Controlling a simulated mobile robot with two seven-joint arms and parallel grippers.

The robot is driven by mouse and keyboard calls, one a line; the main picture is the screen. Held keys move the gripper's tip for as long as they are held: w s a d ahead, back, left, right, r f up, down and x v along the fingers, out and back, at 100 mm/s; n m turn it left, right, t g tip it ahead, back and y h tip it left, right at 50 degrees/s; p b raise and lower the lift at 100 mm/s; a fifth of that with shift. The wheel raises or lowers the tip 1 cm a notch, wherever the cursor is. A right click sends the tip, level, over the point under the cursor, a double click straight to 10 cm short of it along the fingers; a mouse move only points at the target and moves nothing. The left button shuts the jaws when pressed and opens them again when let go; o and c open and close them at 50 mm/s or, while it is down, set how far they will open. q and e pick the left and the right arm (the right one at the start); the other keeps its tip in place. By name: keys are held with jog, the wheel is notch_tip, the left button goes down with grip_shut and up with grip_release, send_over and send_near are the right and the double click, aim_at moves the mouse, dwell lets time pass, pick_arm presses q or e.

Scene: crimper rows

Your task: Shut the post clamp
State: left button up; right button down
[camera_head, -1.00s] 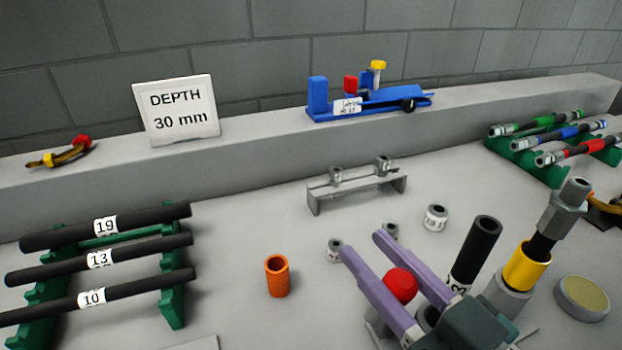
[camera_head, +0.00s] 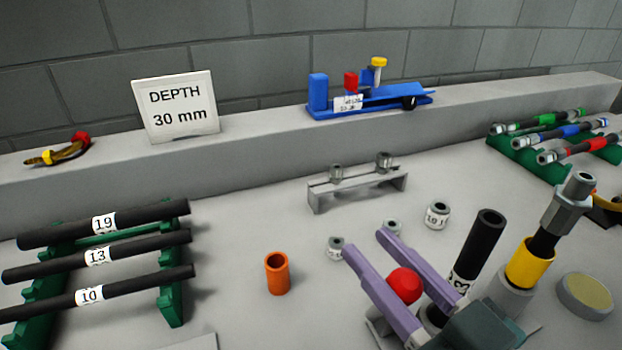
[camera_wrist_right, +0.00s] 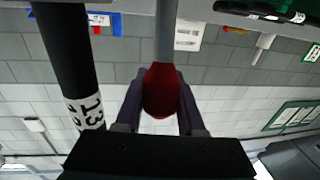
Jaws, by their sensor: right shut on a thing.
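The red ball knob (camera_head: 404,286) of the post clamp sits between the two purple fingers of my right gripper (camera_head: 367,242), low in the head view. In the right wrist view the knob (camera_wrist_right: 160,92) is held between both fingers, with a grey lever rod (camera_wrist_right: 165,35) running from it. A black hose (camera_head: 481,243) with a white label stands tilted just right of the gripper; it also shows in the wrist view (camera_wrist_right: 72,60), where the label reads 13. My gripper hides most of the clamp's body and the hose's lower end. My left gripper is not in view.
A grey fitting with a yellow collar (camera_head: 528,264) stands close to the right, by a round pad (camera_head: 585,295). An orange sleeve (camera_head: 277,273) and several small grey collars stand left and behind. Hoses lie on a green rack (camera_head: 172,295). A ledge (camera_head: 250,155) runs behind.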

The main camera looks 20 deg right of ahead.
aim_at(402, 295)
pick_arm(q)
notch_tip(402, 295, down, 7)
jog(key=b, duration=0.5)
jog(key=shift+b, duration=0.4)
pick_arm(e)
jog(key=s+t, duration=0.1)
jog(key=s+f+t, duration=0.1)
jog(key=s+t, duration=0.1)
jog(key=shift+d+n+y, duration=0.1)
jog(key=shift+n+y, duration=0.2)
jog(key=shift+y, duration=0.1)
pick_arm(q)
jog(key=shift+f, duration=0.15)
pick_arm(e)
jog(key=shift+s+r+t, duration=0.15)
jog(key=shift+s+t, duration=0.05)
jog(key=shift+t, duration=0.2)
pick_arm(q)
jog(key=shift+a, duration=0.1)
pick_arm(e)
jog(key=shift+r, duration=0.1)
jog(key=c, duration=0.8)
grip_release()
